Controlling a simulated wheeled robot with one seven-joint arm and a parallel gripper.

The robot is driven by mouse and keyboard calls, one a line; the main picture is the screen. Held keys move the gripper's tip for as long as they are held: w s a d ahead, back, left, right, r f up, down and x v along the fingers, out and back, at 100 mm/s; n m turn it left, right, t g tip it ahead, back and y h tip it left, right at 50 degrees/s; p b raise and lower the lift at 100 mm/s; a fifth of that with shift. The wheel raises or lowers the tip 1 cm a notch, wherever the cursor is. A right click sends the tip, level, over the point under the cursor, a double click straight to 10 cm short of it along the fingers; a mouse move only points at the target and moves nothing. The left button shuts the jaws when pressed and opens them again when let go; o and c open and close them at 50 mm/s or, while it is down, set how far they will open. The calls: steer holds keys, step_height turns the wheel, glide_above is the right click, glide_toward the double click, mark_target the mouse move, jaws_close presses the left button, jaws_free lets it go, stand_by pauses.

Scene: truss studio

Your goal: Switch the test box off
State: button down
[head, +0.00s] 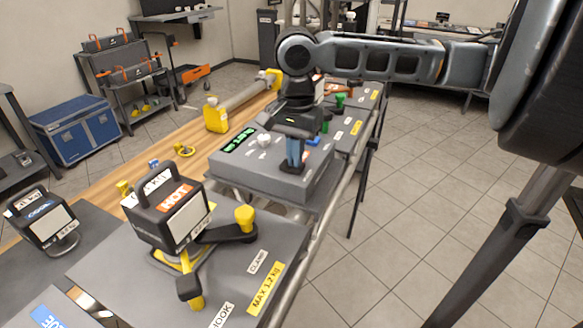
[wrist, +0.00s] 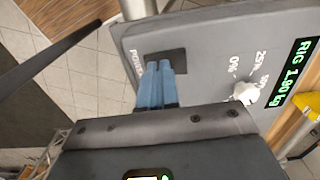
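The test box is a grey box (head: 240,178) with a lit green display (head: 238,140), in the middle of the head view. A white knob (wrist: 244,92) with percent marks sits on its top. A dark switch plate (wrist: 181,59) lies beside the word POWER in the wrist view. My gripper (wrist: 160,66) has its two blue fingers side by side, shut, with nothing seen between them. In the head view, my gripper (head: 293,168) points down at the plate end of the box. The fingers hide part of the plate, so I cannot tell the switch's position or whether they touch it.
The tiled floor (head: 430,190) at the right is mostly free.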

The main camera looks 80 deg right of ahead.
step_height(320, 180, up, 7)
steer(key=p, duration=0.7)
steer(key=shift+f, duration=0.1)
stand_by(0.7)
